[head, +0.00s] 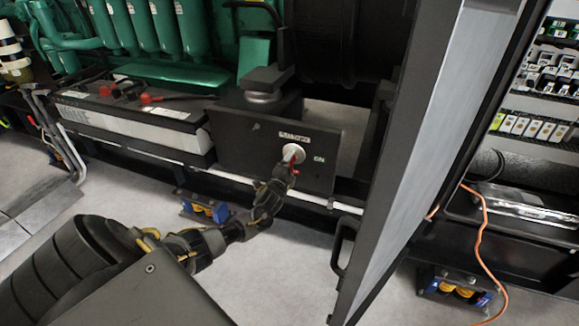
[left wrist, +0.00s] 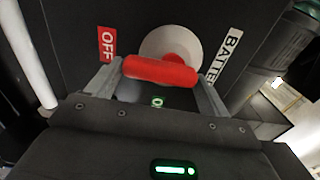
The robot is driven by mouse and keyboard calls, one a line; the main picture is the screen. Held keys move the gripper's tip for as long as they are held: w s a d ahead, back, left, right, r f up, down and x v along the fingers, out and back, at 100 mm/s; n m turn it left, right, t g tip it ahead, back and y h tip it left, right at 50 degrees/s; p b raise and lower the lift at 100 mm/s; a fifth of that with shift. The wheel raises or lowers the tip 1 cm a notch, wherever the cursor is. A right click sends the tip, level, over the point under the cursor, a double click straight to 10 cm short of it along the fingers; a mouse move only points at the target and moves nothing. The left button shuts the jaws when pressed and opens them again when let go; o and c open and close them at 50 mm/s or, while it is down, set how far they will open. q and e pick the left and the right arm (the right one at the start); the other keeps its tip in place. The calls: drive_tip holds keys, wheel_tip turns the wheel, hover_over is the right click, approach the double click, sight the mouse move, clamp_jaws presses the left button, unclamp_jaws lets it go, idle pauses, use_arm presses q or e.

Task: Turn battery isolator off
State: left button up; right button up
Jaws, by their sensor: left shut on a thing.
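The battery isolator (head: 293,153) is a pale round disc with a red handle on a dark panel below the green engine. A BATTERY label (head: 293,136) sits above it and a green ON label (head: 319,160) to its right. In the left wrist view the red handle (left wrist: 160,70) lies across the pale disc (left wrist: 178,43), one end towards the red OFF label (left wrist: 106,43). My left gripper (head: 289,172) is at the handle; in the left wrist view its fingers (left wrist: 160,78) are shut on the handle, one at each end. The ON label there is partly hidden. My right gripper is not in view.
A grey cabinet door (head: 425,150) with a black pull handle stands open just right of the isolator. A battery box (head: 135,115) with red terminals lies to the left. An orange cable (head: 481,235) hangs at the right. The grey floor in front is mostly clear.

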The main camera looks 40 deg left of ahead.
use_arm(q)
drive_tip(key=o, duration=0.9)
drive_tip(key=shift+o, duration=0.2)
drive_tip(key=p+v, duration=0.2)
drive_tip(key=v, duration=0.9)
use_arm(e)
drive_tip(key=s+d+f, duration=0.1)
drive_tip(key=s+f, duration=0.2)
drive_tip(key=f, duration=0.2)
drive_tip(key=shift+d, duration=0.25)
use_arm(q)
drive_tip(key=shift+f, duration=0.15)
